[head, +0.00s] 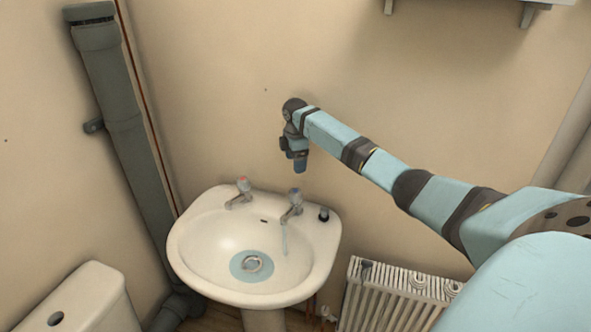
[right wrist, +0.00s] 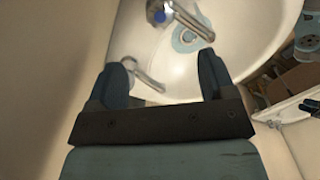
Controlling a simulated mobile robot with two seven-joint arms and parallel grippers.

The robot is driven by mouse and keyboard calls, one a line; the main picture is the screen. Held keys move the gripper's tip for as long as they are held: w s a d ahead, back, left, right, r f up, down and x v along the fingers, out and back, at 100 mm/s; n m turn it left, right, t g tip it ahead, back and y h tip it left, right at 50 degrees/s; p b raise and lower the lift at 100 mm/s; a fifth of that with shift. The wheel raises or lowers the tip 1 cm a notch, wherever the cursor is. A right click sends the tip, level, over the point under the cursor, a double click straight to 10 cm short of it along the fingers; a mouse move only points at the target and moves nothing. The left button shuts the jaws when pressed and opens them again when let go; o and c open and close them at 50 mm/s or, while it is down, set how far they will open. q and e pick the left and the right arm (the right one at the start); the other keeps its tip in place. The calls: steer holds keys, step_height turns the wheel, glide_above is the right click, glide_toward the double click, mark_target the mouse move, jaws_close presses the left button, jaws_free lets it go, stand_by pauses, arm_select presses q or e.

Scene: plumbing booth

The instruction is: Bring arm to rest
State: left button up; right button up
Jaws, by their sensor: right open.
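My right arm reaches in from the right in the head view. My right gripper (head: 300,166) hangs pointing down above the back rim of the sink (head: 184,246), close to the wall and above the right tap (head: 291,207). In the right wrist view the gripper (right wrist: 163,75) is open, with nothing between its two fingers. Below it show the sink's white basin, the tap with a blue mark (right wrist: 180,18) and another tap (right wrist: 145,75). In the head view a thin pale stream comes down from the right tap's spout. My left gripper does not show.
The left tap (head: 241,192) has a red mark. A small dark object (head: 324,214) stands on the sink's right rim. A radiator (head: 385,298) is right of the sink, a toilet cistern (head: 90,298) at lower left, a grey pipe (head: 125,125) on the left and a shelf (head: 480,3) above.

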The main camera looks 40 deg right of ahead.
stand_by(0.6)
steer(key=s+a+f+m, duration=0.1)
steer(key=s+a+f, duration=0.7)
steer(key=a, duration=0.4)
steer(key=s+a+f+m, duration=0.1)
steer(key=s+a+f, duration=0.65)
steer(key=a, duration=0.45)
steer(key=s+a+r+m+t, duration=0.1)
steer(key=s+a+r+m, duration=0.2)
steer(key=s, duration=0.6)
steer(key=s+a+r+m+t, duration=0.1)
steer(key=s+a+r+m, duration=0.15)
steer(key=s, duration=0.55)
steer(key=s+a+r+m+t, duration=0.2)
steer(key=s+m, duration=0.2)
steer(key=s, duration=0.5)
steer(key=w+a+f+n+t+y+p, duration=0.1)
steer(key=w+a+f+t+y+p, duration=0.2)
steer(key=w+a+f+t+p, duration=0.2)
steer(key=shift+w+a+f+t, duration=0.25)
steer(key=shift+a+f+t, duration=0.7)
steer(key=shift+f, duration=0.5)
